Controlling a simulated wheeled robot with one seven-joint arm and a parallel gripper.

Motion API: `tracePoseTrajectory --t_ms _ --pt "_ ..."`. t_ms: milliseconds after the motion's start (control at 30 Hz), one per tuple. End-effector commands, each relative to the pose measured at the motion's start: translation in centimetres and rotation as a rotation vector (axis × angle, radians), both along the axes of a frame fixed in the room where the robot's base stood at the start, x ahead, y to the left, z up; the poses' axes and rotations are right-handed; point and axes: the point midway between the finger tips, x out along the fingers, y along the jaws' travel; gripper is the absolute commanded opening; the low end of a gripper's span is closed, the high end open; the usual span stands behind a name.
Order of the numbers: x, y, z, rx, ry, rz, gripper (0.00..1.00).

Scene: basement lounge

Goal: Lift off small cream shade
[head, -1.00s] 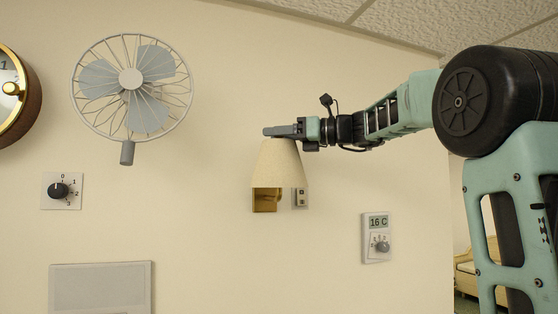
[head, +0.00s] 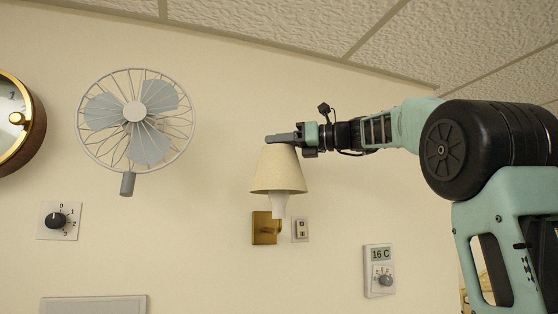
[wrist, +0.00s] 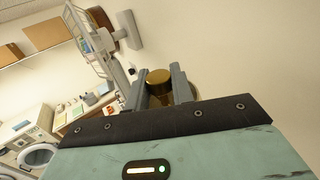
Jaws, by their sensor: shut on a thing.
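The small cream shade (head: 279,170) is a cone, wide at the bottom, hanging roughly upright in front of the wall. My gripper (head: 284,138) is shut at its narrow top, reaching in from the right. A pale lamp stem (head: 279,204) shows below the shade's rim, its upper part hidden inside. The brass wall plate (head: 262,229) of the lamp is below and slightly left. In the wrist view my gripper (wrist: 160,92) has a brass-coloured round piece (wrist: 159,78) between its fingers. The cream shade cannot be made out clearly there.
A fan (head: 134,112) and a clock (head: 18,118) are on the wall to the left. A dial (head: 56,220), a small outlet (head: 300,229) and a thermostat (head: 379,269) sit lower. The wall between fan and shade is bare. The ceiling (head: 400,35) slopes above my arm.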

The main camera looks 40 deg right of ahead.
Motion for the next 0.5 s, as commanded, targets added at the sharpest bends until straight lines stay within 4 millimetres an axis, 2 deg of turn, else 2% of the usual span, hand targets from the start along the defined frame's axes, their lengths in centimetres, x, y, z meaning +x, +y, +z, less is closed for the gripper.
tracePoseTrajectory --t_ms 100,500 --pt "0.0 0.0 1.9 -0.002 -0.002 0.000 0.00" --pt "0.0 0.0 5.8 -0.001 0.001 -0.001 0.00"
